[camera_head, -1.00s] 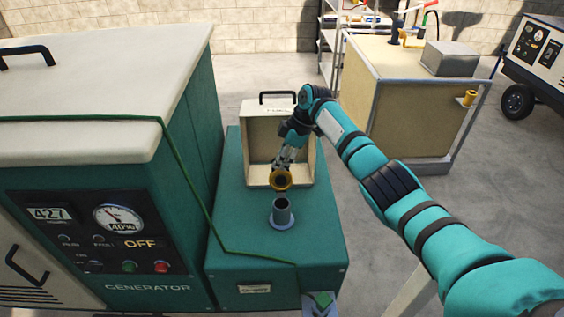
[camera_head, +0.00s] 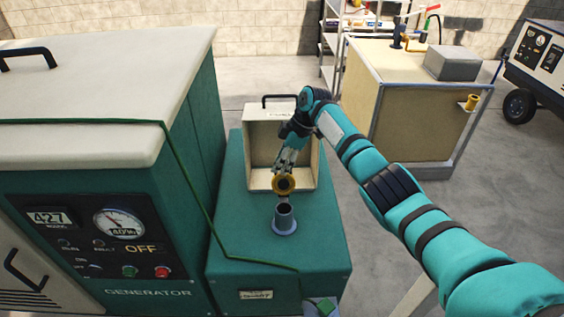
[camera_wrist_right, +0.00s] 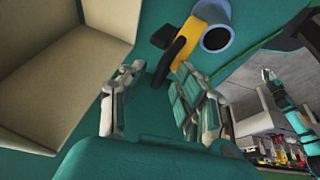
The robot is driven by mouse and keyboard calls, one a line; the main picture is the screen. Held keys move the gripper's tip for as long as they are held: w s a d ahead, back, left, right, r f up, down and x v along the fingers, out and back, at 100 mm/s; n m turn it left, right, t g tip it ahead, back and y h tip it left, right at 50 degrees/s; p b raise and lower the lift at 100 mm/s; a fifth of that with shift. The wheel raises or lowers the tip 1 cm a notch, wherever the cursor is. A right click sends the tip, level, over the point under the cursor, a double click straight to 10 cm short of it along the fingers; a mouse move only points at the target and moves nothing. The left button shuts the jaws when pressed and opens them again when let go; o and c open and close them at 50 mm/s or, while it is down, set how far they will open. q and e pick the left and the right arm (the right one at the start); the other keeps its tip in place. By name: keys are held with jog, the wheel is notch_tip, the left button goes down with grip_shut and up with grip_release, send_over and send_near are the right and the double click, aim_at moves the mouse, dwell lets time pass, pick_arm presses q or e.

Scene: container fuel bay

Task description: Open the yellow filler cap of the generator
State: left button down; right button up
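The yellow filler cap (camera_head: 284,184) stands swung up at the back of the grey filler neck (camera_head: 285,219), its hollow side facing the head camera. The neck's mouth is uncovered. In the right wrist view the cap (camera_wrist_right: 184,48) is seen edge-on beside the neck (camera_wrist_right: 217,37), with a black tab on it. My right gripper (camera_head: 281,166) is behind the cap. In its wrist view its fingers (camera_wrist_right: 160,85) are apart, with the tab between them and a gap at one side. My left gripper (camera_wrist_right: 269,75) shows small at the right; its fingers are unclear.
An open cream box (camera_head: 249,146) stands behind the neck on the green tank (camera_head: 235,240). The generator panel (camera_head: 105,245) is at left, with a green cable alongside. A cream cabinet (camera_head: 420,115) is at back right. The floor between is clear.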

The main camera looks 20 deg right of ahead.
jog(key=shift+s+d, duration=0.1)
jog(key=shift+d, duration=0.05)
jog(key=shift+d+r, duration=0.15)
jog(key=shift+r, duration=0.05)
jog(key=v, duration=1.1)
jog(key=shift+r, duration=0.3)
jog(key=shift+f, duration=0.15)
